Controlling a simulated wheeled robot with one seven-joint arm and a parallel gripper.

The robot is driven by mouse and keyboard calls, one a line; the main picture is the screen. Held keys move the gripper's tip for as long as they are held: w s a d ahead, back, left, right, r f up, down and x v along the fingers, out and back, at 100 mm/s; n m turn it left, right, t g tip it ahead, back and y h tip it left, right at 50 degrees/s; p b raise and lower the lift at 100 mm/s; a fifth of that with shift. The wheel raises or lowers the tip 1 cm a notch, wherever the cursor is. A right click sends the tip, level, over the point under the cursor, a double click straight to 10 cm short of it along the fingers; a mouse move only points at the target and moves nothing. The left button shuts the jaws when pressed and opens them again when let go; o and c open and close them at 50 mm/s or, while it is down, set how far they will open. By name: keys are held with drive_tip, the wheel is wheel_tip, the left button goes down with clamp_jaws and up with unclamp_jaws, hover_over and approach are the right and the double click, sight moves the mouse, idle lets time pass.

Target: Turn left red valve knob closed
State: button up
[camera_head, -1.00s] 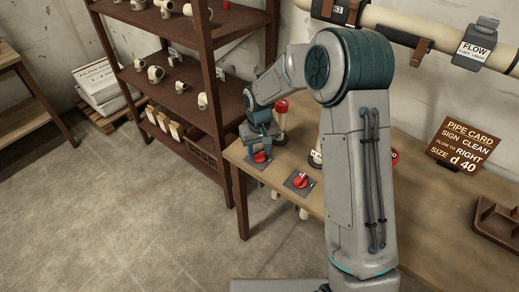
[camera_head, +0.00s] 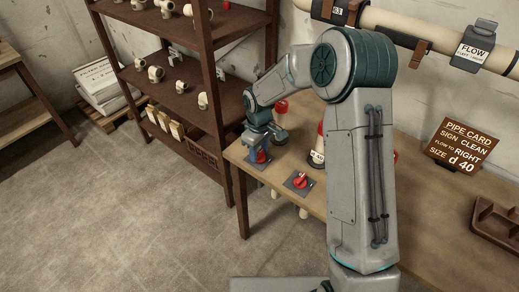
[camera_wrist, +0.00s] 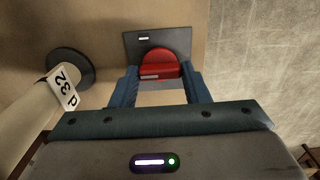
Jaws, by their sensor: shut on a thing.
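The left red valve knob (camera_wrist: 158,64) sits on a dark square plate (camera_wrist: 189,39) at the left end of the workbench. My gripper (camera_wrist: 160,78) has its two blue fingers on either side of the knob and is shut on it. In the head view my gripper (camera_head: 258,151) points down over the knob, which is partly hidden by the fingers. A second red knob (camera_head: 300,180) on its own dark plate lies to the right, clear of my gripper.
A post with a d 32 label (camera_wrist: 66,90) stands close beside the gripper. Red-topped posts stand on the bench (camera_head: 410,205). A pipe card (camera_head: 463,145) and a brown tray (camera_head: 497,220) are at the right. A shelf (camera_head: 180,85) stands left of the bench.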

sight(259, 153)
idle(0.3)
drive_tip(key=o, duration=1)
wheel_tip(259, 153, up, 14)
drive_tip(key=shift+s, duration=0.1)
drive_tip(key=s+d+r+m+t+p, duration=0.1)
drive_tip(key=s+d+r+m, duration=0.25)
drive_tip(key=s+d, duration=0.2)
drive_tip(key=s+d+r+m+p, duration=0.2)
drive_tip(key=s+d+r, duration=0.25)
drive_tip(key=s, duration=0.25)
drive_tip(key=s+d+m, duration=0.1)
drive_tip(key=s, duration=0.3)
drive_tip(key=s+d+r+m+t, duration=0.1)
drive_tip(key=s+d+m, duration=0.1)
drive_tip(key=s, duration=0.2)
drive_tip(key=s+d+m+p, duration=0.1)
drive_tip(key=s+d+m, duration=0.1)
drive_tip(key=s, duration=0.3)
drive_tip(key=shift+d+r+t, duration=0.2)
drive_tip(key=shift+r+t, duration=0.05)
drive_tip(key=shift+t, duration=0.15)
